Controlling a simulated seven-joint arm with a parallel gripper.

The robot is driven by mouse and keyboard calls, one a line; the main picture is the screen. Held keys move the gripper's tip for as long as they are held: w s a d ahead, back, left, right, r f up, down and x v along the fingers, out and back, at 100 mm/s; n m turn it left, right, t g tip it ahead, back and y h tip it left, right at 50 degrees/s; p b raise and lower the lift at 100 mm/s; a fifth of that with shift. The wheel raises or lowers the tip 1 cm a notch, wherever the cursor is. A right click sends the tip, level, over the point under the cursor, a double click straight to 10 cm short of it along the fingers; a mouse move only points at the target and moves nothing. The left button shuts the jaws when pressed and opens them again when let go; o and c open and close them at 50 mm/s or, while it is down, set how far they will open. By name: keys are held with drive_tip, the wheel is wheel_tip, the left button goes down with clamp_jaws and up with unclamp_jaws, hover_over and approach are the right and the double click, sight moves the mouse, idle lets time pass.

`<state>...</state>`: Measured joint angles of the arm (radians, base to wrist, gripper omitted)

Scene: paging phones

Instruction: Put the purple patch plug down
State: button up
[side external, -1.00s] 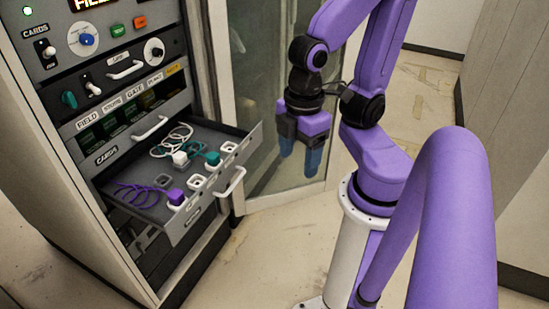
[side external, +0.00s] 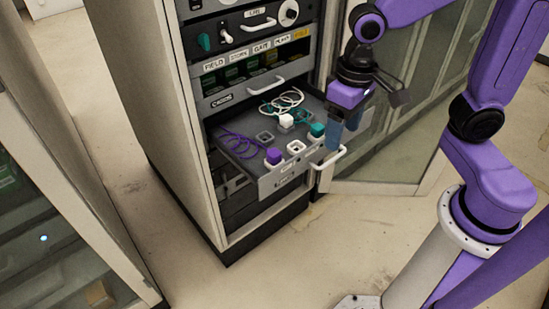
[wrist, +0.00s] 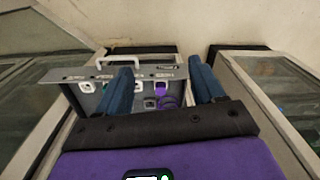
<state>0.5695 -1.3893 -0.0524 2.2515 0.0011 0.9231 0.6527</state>
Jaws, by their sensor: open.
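The purple patch plug (side external: 273,155) sits at the front left of the open drawer (side external: 262,187), by a front socket, with its purple cord (side external: 237,145) looped behind it. Whether it is seated in a socket is too small to tell. In the wrist view the purple plug (wrist: 160,88) shows between the blue fingers. My gripper (side external: 345,134) is open and empty, fingers down, by the drawer's right end and apart from the purple plug. In the wrist view my gripper (wrist: 165,75) has its fingers spread wide.
A white plug (side external: 286,121) and a teal plug (side external: 317,130) with cords are also in the drawer. Empty white-rimmed sockets (side external: 296,147) lie between them. The drawer handle (side external: 329,159) juts out in front. A glass cabinet door (side external: 400,150) stands behind my gripper.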

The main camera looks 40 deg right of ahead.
drive_tip(key=w+a+f+m, duration=0.1)
drive_tip(key=w+a+m, duration=0.1)
drive_tip(key=w+m, duration=0.85)
drive_tip(key=m, duration=0.9)
hover_over(274, 152)
wheel_tip(274, 152, down, 3)
drive_tip(key=shift+m, duration=0.25)
drive_tip(key=f, duration=1.1)
drive_tip(key=shift+w+a+f, duration=0.1)
drive_tip(key=shift+w+f, duration=0.2)
drive_tip(key=shift+f, duration=0.1)
drive_tip(key=shift+s+f, duration=0.2)
drive_tip(key=shift+f, duration=1.15)
drive_tip(key=shift+s+f, duration=0.15)
drive_tip(key=shift+f, duration=1.15)
drive_tip(key=c, duration=1.2)
drive_tip(key=shift+r, duration=0.1)
drive_tip(key=shift+c, duration=0.2)
